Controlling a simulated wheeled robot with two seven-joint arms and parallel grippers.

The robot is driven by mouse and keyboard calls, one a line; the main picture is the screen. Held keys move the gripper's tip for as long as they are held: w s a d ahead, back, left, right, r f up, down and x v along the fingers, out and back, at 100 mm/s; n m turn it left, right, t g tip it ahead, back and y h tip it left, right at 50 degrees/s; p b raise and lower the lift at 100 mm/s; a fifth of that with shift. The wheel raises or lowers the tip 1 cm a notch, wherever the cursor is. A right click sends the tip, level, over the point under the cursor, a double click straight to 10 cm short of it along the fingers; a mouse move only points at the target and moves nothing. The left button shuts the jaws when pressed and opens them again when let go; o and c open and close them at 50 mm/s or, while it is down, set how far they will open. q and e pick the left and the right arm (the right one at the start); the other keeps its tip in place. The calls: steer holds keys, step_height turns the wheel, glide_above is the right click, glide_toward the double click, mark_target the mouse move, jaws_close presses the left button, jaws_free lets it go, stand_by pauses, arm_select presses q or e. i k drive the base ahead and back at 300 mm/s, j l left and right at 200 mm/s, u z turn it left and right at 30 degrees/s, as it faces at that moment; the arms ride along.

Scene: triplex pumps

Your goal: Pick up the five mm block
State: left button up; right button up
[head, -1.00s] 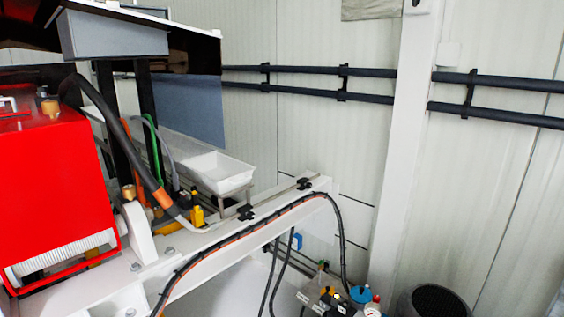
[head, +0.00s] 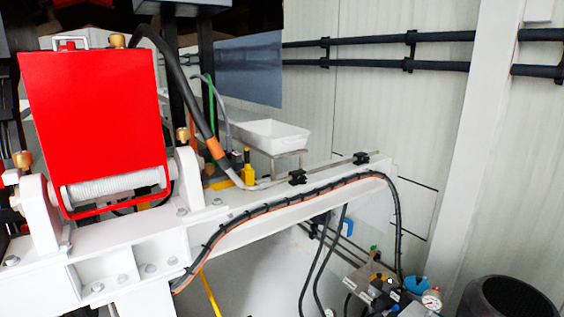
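I cannot make out a five mm block in the head view. A white tray (head: 264,134) stands on a small metal stand behind the white beam, and its inside looks empty from here. Neither of my grippers is in the head view.
A red guard (head: 95,125) stands on the white pump frame (head: 120,245) at the left. A black hose (head: 185,100) and cables run along the white beam (head: 330,190). Valves and a gauge (head: 431,299) sit low at the right, beside a black bin (head: 508,298). Pipes (head: 375,45) line the wall.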

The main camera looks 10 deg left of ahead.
mark_target(236, 157)
steer(key=i+u, duration=0.4)
steer(key=i+l+u, duration=0.1)
steer(key=i+u, duration=0.35)
steer(key=i+l+u, duration=0.2)
steer(key=u, duration=0.2)
steer(key=i+l, duration=0.05)
